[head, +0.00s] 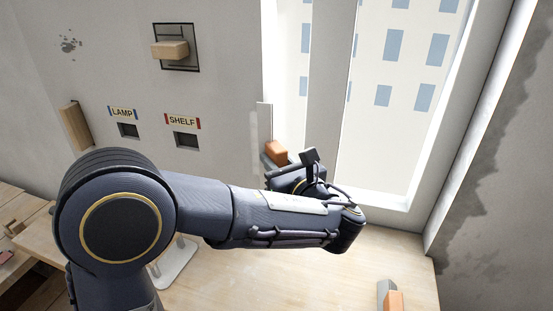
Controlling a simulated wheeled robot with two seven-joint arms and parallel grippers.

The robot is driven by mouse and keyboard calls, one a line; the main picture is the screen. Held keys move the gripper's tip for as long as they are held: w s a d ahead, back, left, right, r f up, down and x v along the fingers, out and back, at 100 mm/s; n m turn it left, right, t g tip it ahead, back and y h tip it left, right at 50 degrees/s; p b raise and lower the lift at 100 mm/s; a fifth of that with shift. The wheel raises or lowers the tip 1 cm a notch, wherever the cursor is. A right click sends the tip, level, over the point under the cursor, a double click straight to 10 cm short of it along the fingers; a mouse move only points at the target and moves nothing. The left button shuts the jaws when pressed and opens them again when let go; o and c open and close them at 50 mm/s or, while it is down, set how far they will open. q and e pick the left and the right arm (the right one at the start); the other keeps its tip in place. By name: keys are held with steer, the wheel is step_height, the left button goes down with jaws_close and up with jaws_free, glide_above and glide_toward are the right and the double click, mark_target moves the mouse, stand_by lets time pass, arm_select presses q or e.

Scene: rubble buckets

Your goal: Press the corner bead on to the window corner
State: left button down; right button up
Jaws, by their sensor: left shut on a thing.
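The corner bead (264,122) looks like a thin pale upright strip with an orange block (276,151) at its lower end. It stands at the left edge of the window opening, by the window corner (261,60). I cannot tell whether it touches the wall there. My left gripper (284,167) is at the orange block and shut on the bead's lower part. My own forearm and wrist hide the fingertips and what lies below them. My right gripper is not in view.
A wooden worktop (270,280) lies below the window. A grey piece with an orange block (393,300) lies at its front right. The wall left of the window has a LAMP label (122,113), a SHELF label (182,121) and a recess with a wooden block (170,50).

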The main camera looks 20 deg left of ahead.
arm_select(q)
steer(key=shift+w+a+p, duration=0.3)
stand_by(0.6)
steer(key=shift+x, duration=1.1)
steer(key=shift+w+a+r+p, duration=0.1)
steer(key=shift+a+r+p, duration=0.1)
steer(key=shift+p, duration=0.1)
stand_by(0.4)
steer(key=c, duration=1.4)
jaws_free()
steer(key=shift+c, duration=0.2)
steer(key=o, duration=0.4)
steer(key=shift+w+a+f, duration=0.15)
steer(key=shift+w, duration=0.05)
steer(key=shift+s, duration=0.1)
steer(key=o, duration=1)
steer(key=shift+o, duration=0.2)
